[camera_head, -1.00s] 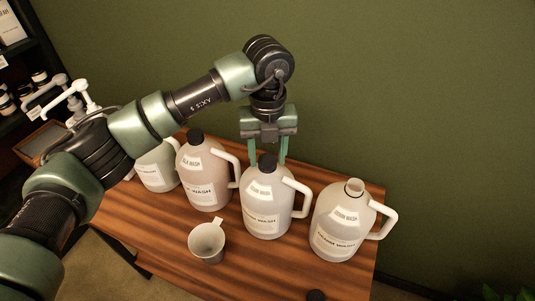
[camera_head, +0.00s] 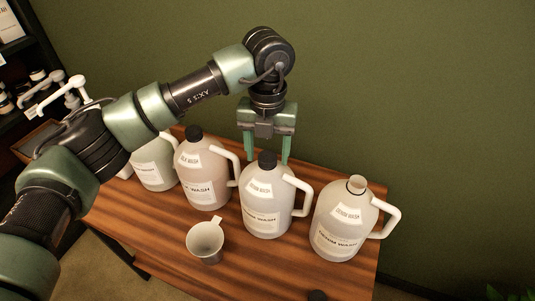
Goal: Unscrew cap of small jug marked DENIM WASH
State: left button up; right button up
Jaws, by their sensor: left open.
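Two clear jugs stand side by side on the wooden table, with labels that seem to read DENIM WASH but are small and blurred. The middle jug (camera_head: 265,212) is upright and wears a black cap (camera_head: 267,159). The rightmost jug (camera_head: 338,225) has an open, capless neck. My left gripper (camera_head: 267,156) points down at the middle jug's cap. It is open, with one finger on each side of the cap in the picture. I cannot tell whether the fingers are level with the cap or behind it. My right gripper is not in view.
A capped jug (camera_head: 203,185) marked WASH stands left of the middle one, with another (camera_head: 155,172) farther left, partly behind my arm. A cup with a handle (camera_head: 206,240) stands in front. A loose black cap (camera_head: 317,296) lies at the table's (camera_head: 290,262) front edge. A green wall is behind.

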pick_arm(q)
jog(key=m+b, duration=0.3)
jog(key=m, duration=0.3)
jog(key=shift+f, duration=0.1)
jog(key=m+b, duration=0.1)
jog(key=m, duration=0.3)
jog(key=shift+m, duration=0.9)
grip_shut()
